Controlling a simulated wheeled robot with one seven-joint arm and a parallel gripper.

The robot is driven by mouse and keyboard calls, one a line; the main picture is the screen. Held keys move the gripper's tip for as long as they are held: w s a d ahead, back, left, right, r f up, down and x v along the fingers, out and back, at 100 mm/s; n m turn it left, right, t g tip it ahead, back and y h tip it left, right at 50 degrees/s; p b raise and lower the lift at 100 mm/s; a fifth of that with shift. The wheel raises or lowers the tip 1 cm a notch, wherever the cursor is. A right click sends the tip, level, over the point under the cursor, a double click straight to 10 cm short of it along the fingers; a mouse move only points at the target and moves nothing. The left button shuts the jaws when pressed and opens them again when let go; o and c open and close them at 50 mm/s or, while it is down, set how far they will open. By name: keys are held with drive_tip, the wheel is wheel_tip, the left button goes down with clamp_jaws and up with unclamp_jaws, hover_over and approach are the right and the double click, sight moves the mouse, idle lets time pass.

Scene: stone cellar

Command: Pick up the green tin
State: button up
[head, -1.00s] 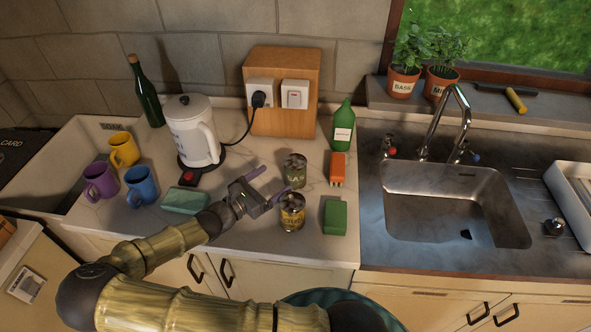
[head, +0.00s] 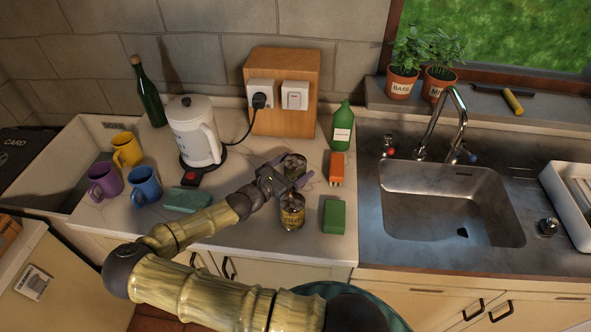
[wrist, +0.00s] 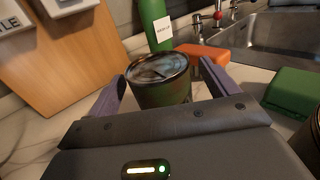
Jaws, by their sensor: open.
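The green tin (head: 295,163) stands upright on the worktop, in front of the wooden socket box. In the wrist view the tin (wrist: 161,88) shows its round metal top and dark green side between the two purple-grey fingers. My gripper (head: 290,170) is open, with one finger on each side of the tin; it also shows in the wrist view (wrist: 162,92). I cannot tell whether either finger touches the tin. The lower part of the tin is hidden by my gripper.
A yellow-labelled tin (head: 292,213) stands close in front of my gripper. The kettle (head: 194,135) and several mugs are left.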

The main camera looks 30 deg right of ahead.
drive_tip(key=x, duration=0.2)
drive_tip(key=shift+w+d, duration=0.1)
drive_tip(key=shift+d, duration=0.3)
drive_tip(key=shift+c, duration=0.3)
drive_tip(key=c, duration=1)
